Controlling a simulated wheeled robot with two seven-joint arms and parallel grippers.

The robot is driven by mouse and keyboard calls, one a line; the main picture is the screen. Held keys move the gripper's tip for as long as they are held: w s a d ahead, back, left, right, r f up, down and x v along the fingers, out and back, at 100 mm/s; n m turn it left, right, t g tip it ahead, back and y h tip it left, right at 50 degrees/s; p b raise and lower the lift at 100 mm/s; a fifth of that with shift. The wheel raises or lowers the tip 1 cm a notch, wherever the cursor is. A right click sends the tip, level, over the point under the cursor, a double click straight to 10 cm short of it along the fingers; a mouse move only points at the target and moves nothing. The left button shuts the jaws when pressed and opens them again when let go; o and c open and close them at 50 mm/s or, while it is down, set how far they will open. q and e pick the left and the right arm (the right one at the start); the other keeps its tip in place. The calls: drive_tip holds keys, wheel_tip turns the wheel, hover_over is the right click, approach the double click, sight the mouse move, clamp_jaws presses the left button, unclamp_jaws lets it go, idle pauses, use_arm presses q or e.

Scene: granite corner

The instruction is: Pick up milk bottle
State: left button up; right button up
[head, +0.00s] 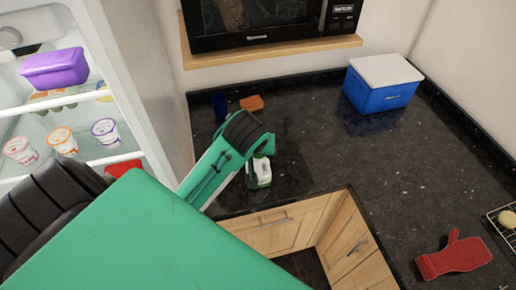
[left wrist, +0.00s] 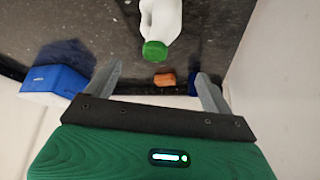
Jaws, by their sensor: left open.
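The milk bottle (head: 259,172) is white with a green cap and stands on the dark granite counter near its front edge, partly hidden by my left arm in the head view. In the left wrist view the milk bottle (left wrist: 163,18) is at the top centre, its green cap toward me. My left gripper (left wrist: 160,69) is open and empty, its two fingers spread on either side of the line to the bottle. The bottle appears beyond the fingertips, not between them. In the head view my left wrist is just above the bottle and its fingers are hard to make out. My right gripper is not in view.
A blue cooler box (head: 383,85) with a white lid stands at the back right. An orange block (head: 252,103) and a dark blue item (head: 219,105) sit behind the bottle. A red oven mitt (head: 455,256) lies at the right. An open fridge (head: 70,95) is on the left.

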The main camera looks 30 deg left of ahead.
use_arm(q)
drive_tip(key=p, duration=0.1)
hover_over(259, 167)
drive_tip(key=a, duration=0.2)
drive_tip(key=f, duration=0.6)
drive_tip(key=shift+w+d+f, duration=0.2)
drive_tip(key=shift+w+d, duration=0.05)
drive_tip(key=shift+w+f+p, duration=0.25)
drive_tip(key=shift+f+p, duration=0.2)
drive_tip(key=shift+p, duration=0.35)
drive_tip(key=p+x, duration=0.1)
drive_tip(key=x, duration=0.2)
drive_tip(key=shift+d+f, duration=0.1)
drive_tip(key=shift+d, duration=0.05)
drive_tip(key=shift+w+f, duration=0.25)
drive_tip(key=shift+f, duration=0.2)
clamp_jaws()
